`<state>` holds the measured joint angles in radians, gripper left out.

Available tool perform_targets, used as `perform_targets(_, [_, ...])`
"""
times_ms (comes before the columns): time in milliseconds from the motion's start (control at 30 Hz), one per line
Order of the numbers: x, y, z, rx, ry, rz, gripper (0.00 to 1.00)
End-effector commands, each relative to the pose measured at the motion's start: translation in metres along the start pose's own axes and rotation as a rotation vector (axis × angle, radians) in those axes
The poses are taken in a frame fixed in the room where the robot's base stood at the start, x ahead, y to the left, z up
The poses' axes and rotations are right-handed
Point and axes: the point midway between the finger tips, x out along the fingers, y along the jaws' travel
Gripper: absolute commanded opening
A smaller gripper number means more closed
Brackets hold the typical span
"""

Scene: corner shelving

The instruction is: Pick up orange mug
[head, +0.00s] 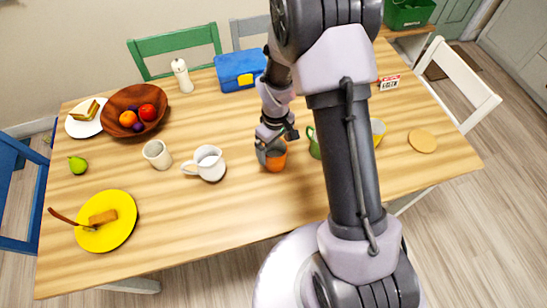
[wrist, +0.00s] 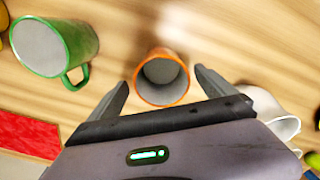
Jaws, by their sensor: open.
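The orange mug (head: 276,158) stands upright on the wooden table, near its middle. In the wrist view the orange mug (wrist: 162,79) shows its orange rim and grey inside, seen from above; its handle is not visible. My gripper (wrist: 162,84) is open, with one finger on each side of the mug and a gap visible on both sides. In the head view my gripper (head: 273,150) is down at the mug and partly covers it.
A green mug (wrist: 58,45) stands close on one side and a white mug (head: 207,163) on the other. A beige cup (head: 157,154), a yellow plate (head: 105,220) and a blue box (head: 240,70) are also on the table. The table front is clear.

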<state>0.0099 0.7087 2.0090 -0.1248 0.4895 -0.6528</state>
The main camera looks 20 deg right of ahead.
Motion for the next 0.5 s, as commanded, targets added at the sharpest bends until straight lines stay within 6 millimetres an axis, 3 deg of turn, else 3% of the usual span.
perform_targets(33, [0.015,-0.002,-0.001,-0.001,-0.003,-0.002,0.94])
perform_targets(133, [0.035,-0.004,-0.003,0.0,-0.003,-0.002,0.94])
perform_targets(367, [0.038,-0.003,-0.003,0.0,-0.001,-0.001,0.94])
perform_targets(500, [0.037,-0.003,-0.003,0.0,-0.001,-0.001,0.67])
